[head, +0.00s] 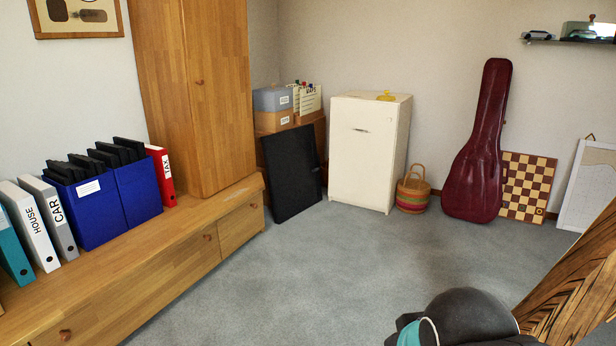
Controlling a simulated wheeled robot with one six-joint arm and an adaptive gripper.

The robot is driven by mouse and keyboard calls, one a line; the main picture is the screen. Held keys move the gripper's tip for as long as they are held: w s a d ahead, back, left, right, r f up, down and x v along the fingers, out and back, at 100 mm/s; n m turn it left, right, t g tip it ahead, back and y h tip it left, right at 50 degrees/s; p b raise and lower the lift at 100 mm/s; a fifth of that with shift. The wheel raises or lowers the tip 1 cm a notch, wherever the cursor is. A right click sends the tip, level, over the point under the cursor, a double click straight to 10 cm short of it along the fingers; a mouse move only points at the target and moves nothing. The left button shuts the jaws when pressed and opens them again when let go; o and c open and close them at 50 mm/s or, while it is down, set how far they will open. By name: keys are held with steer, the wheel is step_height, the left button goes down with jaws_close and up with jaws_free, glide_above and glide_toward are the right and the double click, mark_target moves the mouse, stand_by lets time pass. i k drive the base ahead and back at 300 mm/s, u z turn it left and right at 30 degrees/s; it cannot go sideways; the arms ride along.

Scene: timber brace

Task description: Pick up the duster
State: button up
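A small yellow thing (386,96) lies on top of the white cabinet (362,150) at the back of the room. It is low and slightly lumpy, and it may be the duster, but it is too small to be sure. No other thing that looks like a duster shows. My gripper is not in view. A dark rounded part with a teal cap, which looks like part of my arm, shows at the bottom right.
Open grey carpet (300,275) lies before the cabinet. A striped basket (412,194), a dark red instrument case (478,150) and a chequered board (527,185) stand to its right. A black panel (291,172) leans to its left. A low wooden unit (150,262) runs along the left, and patterned wood (575,285) fills the lower right.

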mark_target(386, 98)
steer(key=z, duration=0.1)
steer(key=i, duration=2.1)
steer(key=z, duration=0.25)
steer(key=i, duration=1.95)
steer(key=z, duration=0.15)
